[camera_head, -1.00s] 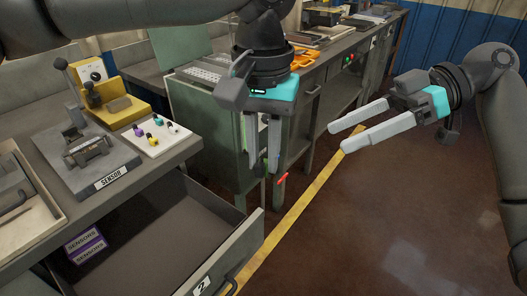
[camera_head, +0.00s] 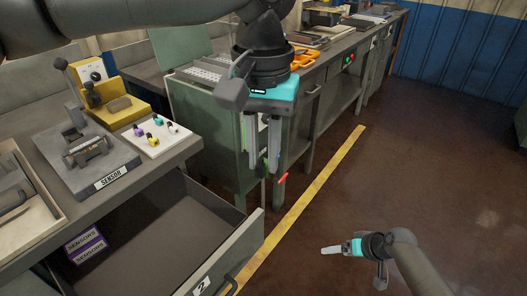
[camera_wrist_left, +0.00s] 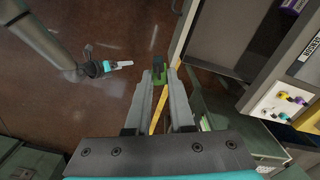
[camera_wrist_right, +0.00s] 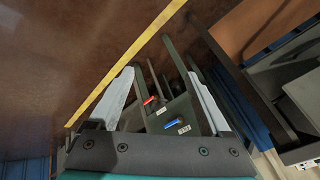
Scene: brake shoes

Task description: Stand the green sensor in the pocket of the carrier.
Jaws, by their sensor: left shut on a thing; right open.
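My left gripper (camera_head: 262,163) hangs over the floor beside the open drawer, pointing down, to the right of the bench. In the left wrist view its fingertips are shut on the green sensor (camera_wrist_left: 160,78), which sticks out past them. A grey fixture labelled SENSOR (camera_head: 112,161), with a raised grey holder, stands on the bench well left of the gripper. I take it for the carrier; its pocket cannot be made out. My right gripper (camera_head: 325,251) is low over the floor, far from both. In the right wrist view its fingers are apart and empty.
A white tray (camera_head: 151,151) with several small coloured parts lies beside the fixture, near a yellow device (camera_head: 126,113). The open drawer (camera_head: 249,236) juts out below, holding purple SENSORS boxes (camera_head: 86,245). A green cabinet (camera_head: 203,140) stands behind my left gripper.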

